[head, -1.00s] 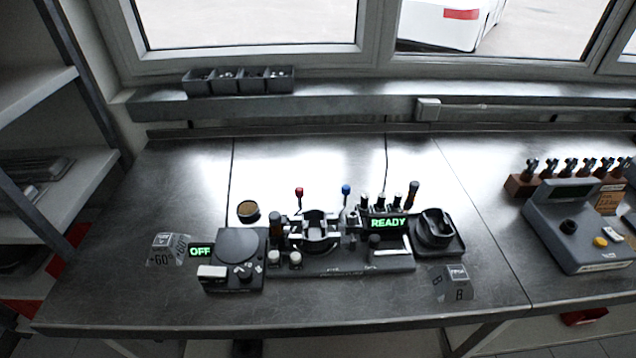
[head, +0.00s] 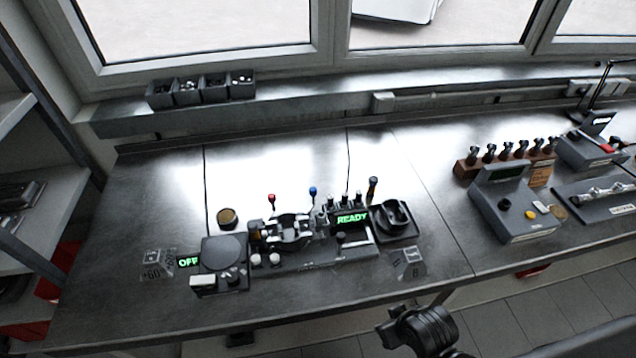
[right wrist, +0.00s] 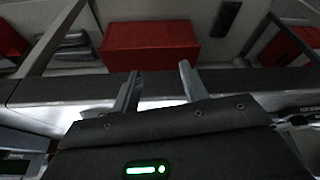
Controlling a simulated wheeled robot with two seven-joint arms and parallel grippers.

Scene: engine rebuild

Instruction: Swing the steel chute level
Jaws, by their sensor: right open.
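A small bright steel piece (head: 357,236), which looks like the chute, sits at the right part of the dark bench station, just below the lit READY display (head: 352,218). It is too small in the head view to tell its tilt. My right arm shows at the bottom of the head view, in front of the bench and apart from the station; its fingertips cannot be made out there. In the right wrist view my right gripper (right wrist: 159,85) has its two fingers apart with nothing between them. The chute is not visible in that view. My left gripper is not in view.
The station has a round plate (head: 223,252) at left and a black round holder (head: 395,217) at right. A grey console (head: 515,205) stands farther right. Small bins (head: 201,90) sit on the sill. A red box (right wrist: 150,45) shows in the wrist view. The bench front left is mostly clear.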

